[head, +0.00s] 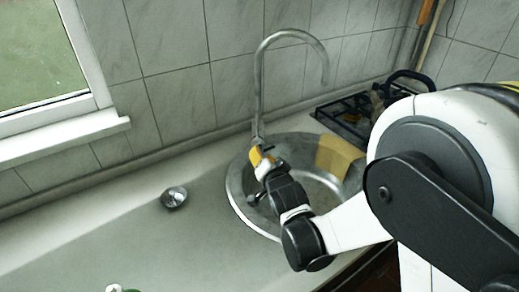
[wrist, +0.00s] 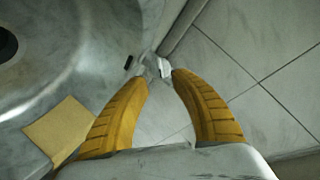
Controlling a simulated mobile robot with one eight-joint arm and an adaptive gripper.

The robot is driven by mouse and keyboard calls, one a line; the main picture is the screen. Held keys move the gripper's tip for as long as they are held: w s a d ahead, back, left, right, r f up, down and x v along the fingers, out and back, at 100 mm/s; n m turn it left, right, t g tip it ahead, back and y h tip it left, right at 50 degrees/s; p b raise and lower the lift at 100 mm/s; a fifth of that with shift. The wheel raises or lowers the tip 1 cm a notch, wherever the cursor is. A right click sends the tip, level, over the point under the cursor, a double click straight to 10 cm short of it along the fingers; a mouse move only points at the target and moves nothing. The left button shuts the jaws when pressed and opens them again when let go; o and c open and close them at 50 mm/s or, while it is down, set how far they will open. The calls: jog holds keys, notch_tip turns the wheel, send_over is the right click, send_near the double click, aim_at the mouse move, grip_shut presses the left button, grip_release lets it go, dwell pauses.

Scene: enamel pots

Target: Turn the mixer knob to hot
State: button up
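The mixer tap (head: 261,90) stands at the back rim of the round metal sink (head: 236,190), its tall spout curving over to the right. My gripper (head: 257,156) is at the tap's base in the head view and hides most of it. In the wrist view, my yellow fingers (wrist: 160,76) are apart with nothing held between them. A small pale metallic piece (wrist: 163,67) lies just beyond and between the fingertips, with a small dark piece (wrist: 128,62) to its left. I cannot tell which of these is the knob, or whether a finger touches it.
A flat tan-yellow piece (head: 338,155) lies at the sink's right side. A stove (head: 345,113) with dark cookware (head: 408,80) stands behind right. The tiled wall (head: 170,50) is close behind the tap.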

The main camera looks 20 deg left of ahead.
aim_at(257, 144)
jog(key=b+x, duration=0.2)
jog(key=x, duration=0.4)
jog(key=shift+w+a, duration=0.2)
jog(key=shift+w, duration=0.15)
jog(key=shift+f, duration=0.1)
jog(key=shift+c, duration=0.4)
grip_shut()
